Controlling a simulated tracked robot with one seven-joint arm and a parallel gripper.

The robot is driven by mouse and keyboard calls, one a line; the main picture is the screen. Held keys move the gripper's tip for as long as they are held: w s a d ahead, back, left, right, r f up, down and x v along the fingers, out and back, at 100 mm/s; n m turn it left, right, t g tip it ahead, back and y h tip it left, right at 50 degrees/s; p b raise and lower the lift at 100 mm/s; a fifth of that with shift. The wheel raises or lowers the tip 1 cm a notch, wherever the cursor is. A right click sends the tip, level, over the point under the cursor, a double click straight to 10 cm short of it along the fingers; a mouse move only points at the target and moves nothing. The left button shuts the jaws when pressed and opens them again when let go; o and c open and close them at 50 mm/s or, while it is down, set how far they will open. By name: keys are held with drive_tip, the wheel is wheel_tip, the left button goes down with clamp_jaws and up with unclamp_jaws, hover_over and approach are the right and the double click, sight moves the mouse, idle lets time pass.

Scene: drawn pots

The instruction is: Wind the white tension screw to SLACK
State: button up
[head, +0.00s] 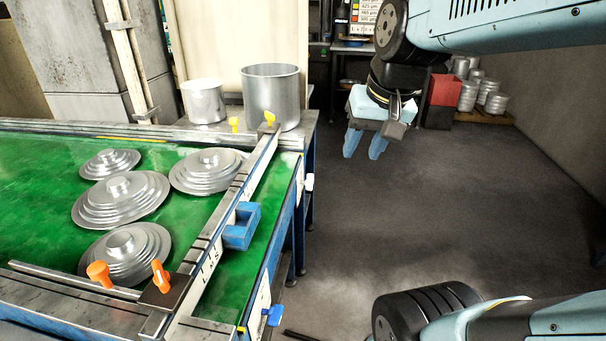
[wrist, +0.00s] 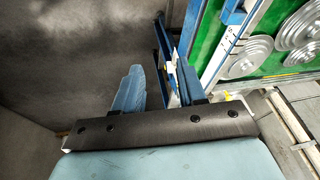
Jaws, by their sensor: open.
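The small white tension screw (head: 309,182) sticks out from the right side of the conveyor bench, on a pale upright plate (head: 299,185). Any SLACK marking is too small to read, so I cannot tell how the screw is turned. My gripper (head: 364,146) is open and empty, in the air to the right of the bench, higher in the picture than the screw and apart from it. In the wrist view my gripper's two blue fingers (wrist: 158,85) point toward the bench side. I cannot make out the white screw clearly there.
A blue knob (head: 272,315) sits on the same bench side, nearer. The green belt (head: 40,185) carries stacked metal lids (head: 120,200). Orange knobs (head: 98,273) and a blue bracket (head: 241,226) are along the rail. The floor (head: 430,210) right of the bench is clear.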

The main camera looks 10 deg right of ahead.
drive_tip(key=w+f+m+g+y, duration=0.1)
drive_tip(key=w+f+m+y, duration=0.25)
drive_tip(key=w, duration=0.35)
drive_tip(key=w+d+f+m+g+y, duration=0.1)
drive_tip(key=w+f+m+g+y, duration=0.15)
drive_tip(key=w+f+m, duration=0.35)
drive_tip(key=w+f+m+g+y, duration=0.1)
drive_tip(key=w+f+m+y, duration=0.15)
drive_tip(key=w, duration=0.55)
drive_tip(key=w+d+f+m+t+y, duration=0.3)
drive_tip(key=w+d+f+m+y, duration=0.25)
drive_tip(key=w+f, duration=0.45)
drive_tip(key=m+t+y, duration=0.2)
drive_tip(key=m+t, duration=0.3)
drive_tip(key=m, duration=0.3)
approach(310, 184)
drive_tip(key=x, duration=0.6)
drive_tip(key=w+r+x, duration=0.1)
drive_tip(key=x, duration=0.3)
drive_tip(key=shift+d+r, duration=0.1)
drive_tip(key=shift+d, duration=0.15)
